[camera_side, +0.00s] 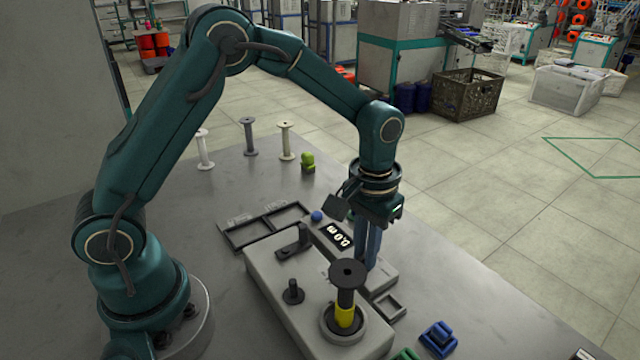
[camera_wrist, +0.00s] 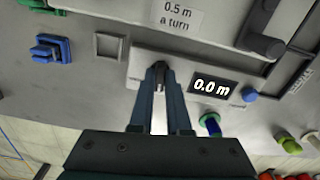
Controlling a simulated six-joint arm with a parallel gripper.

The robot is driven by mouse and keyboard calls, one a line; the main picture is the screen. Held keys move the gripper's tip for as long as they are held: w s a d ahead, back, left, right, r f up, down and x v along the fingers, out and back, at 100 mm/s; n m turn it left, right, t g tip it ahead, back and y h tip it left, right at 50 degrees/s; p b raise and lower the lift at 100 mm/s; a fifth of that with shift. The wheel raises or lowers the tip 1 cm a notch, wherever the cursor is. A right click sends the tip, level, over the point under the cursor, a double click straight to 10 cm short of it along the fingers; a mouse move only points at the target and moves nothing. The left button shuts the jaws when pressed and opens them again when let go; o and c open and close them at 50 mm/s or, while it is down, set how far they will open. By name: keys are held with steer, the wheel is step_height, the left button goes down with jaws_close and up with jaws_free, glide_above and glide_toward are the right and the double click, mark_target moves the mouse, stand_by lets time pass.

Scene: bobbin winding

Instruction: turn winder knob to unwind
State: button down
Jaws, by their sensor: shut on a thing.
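The winder (camera_side: 268,268) is a grey box on the table, with a display (camera_side: 339,236) that reads 0.0 m. In the wrist view the display (camera_wrist: 214,87) also reads 0.0 m. My gripper (camera_side: 370,266) points down at the winder's far right side, beside the display. In the wrist view my gripper (camera_wrist: 158,72) is shut on a small dark knob (camera_wrist: 160,78), mostly hidden between the fingers. A dark bobbin (camera_side: 348,275) with yellow on its lower part stands upright on the winder's near end. A label (camera_wrist: 180,14) reads "0.5 m a turn".
A black peg (camera_side: 293,292) and a black bracket (camera_side: 294,243) stand on the winder. A blue ball (camera_side: 317,216) sits behind the display. Several spools, including a white one (camera_side: 204,150), stand at the back beyond a black tray (camera_side: 232,241).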

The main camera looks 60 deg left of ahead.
steer(key=n, duration=0.4)
steer(key=shift+n, duration=1.6)
steer(key=c, duration=0.9)
jaws_free()
steer(key=shift+r, duration=0.15)
steer(key=shift+r, duration=2.45)
